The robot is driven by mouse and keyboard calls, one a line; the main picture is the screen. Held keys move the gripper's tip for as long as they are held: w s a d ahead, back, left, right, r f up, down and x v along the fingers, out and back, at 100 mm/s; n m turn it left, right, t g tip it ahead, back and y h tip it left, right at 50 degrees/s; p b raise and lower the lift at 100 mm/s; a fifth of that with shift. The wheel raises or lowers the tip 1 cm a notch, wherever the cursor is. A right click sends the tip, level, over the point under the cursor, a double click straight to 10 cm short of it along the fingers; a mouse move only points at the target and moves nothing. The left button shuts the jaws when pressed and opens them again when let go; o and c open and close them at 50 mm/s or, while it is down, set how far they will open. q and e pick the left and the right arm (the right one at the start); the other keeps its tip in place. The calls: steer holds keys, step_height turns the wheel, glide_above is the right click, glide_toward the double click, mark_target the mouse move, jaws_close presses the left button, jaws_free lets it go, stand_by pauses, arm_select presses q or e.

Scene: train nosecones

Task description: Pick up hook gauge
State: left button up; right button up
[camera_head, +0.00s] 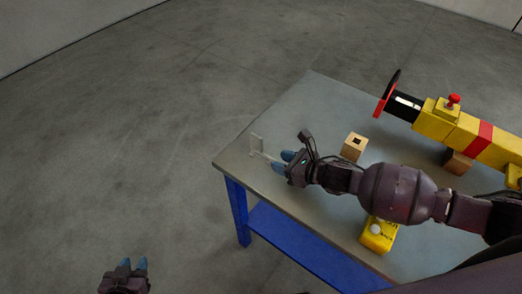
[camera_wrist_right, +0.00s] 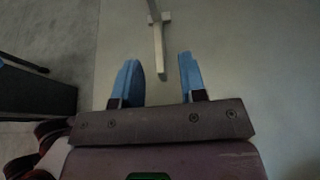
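The hook gauge (camera_head: 256,144) is a small light grey piece near the table's left corner. In the right wrist view the hook gauge (camera_wrist_right: 158,35) shows as a thin bar with a short crosspiece, and its near end lies just ahead of and between the fingertips. My right gripper (camera_head: 283,161) is close to it, with its two blue fingers apart and nothing between them. The right fingers (camera_wrist_right: 158,62) also show apart in the wrist view. My left gripper (camera_head: 133,264) is at the bottom left, off the table, with its blue fingers apart and empty.
The grey table (camera_head: 310,100) has blue legs. A wooden block with a dark hole (camera_head: 354,147) stands beyond my right forearm. A yellow box (camera_head: 379,236) is partly under the arm. A large yellow tool with a red button (camera_head: 465,133) is at the right.

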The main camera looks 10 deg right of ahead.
mark_target(274, 159)
steer(key=shift+x, duration=1.55)
steer(key=c, duration=0.7)
jaws_close()
steer(key=shift+r, duration=0.1)
step_height(274, 159, up, 20)
steer(key=p, duration=0.2)
steer(key=shift+p, duration=0.3)
